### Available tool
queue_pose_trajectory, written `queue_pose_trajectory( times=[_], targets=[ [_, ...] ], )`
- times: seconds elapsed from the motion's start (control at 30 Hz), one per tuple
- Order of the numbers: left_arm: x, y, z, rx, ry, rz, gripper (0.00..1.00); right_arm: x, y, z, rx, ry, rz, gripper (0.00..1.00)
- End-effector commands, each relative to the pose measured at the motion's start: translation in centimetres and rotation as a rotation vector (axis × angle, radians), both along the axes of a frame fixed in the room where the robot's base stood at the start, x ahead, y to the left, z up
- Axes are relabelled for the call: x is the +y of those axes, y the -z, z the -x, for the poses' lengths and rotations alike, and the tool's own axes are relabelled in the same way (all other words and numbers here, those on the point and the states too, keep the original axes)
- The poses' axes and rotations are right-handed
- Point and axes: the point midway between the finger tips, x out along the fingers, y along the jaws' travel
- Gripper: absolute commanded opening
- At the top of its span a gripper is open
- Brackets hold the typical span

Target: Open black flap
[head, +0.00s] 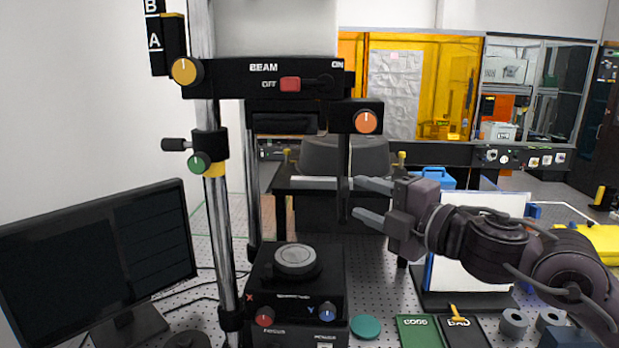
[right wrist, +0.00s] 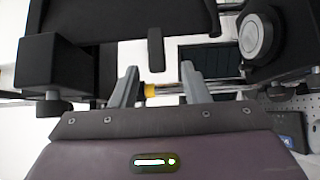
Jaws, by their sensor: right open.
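A narrow dark upright piece (head: 343,165), which looks like the black flap, hangs below the box with the orange knob. My right gripper (head: 355,198) comes in from the right with its two grey fingers apart, one above the other, tips close to the right of the dark piece. In the right wrist view, a short black tab (right wrist: 155,48) shows beyond the open fingers (right wrist: 158,68), roughly in line with the gap. Nothing is between the fingers. I cannot tell whether a finger touches the flap. My left gripper is not in view.
A steel post (head: 226,240) stands left, with a black beam (head: 225,80) across the top. Below is the black stage box (head: 296,300) with a grey disc (head: 296,259) on top. A monitor (head: 95,260) is at left; a white panel (head: 470,255) stands behind my right arm.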

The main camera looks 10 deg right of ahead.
Motion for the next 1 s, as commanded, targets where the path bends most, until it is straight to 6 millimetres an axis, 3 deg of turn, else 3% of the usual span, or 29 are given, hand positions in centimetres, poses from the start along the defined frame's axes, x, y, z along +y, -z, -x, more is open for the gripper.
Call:
queue_pose_trajectory(
  times=[0.17, 0.4, 0.5, 0.63, 0.83, 1.0],
  targets=[
    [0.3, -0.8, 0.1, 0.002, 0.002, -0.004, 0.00, 0.4, -0.4, -0.9, 0.000, 0.001, -0.006, 0.42],
    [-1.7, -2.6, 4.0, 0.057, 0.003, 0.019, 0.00, 2.2, -0.5, -4.0, 0.000, -0.001, -0.009, 0.42],
    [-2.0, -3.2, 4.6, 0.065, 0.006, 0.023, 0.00, 2.9, -0.3, -5.3, 0.002, 0.000, -0.006, 0.42],
    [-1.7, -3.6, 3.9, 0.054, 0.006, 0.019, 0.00, 3.5, -0.2, -6.4, 0.001, 0.000, -0.005, 0.42],
    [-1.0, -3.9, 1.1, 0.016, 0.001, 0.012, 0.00, 3.8, 0.1, -6.9, 0.000, 0.001, -0.001, 0.42],
    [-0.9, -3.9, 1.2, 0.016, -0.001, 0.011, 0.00, 3.8, 0.1, -6.9, 0.000, 0.001, -0.001, 0.39]
  ],
)
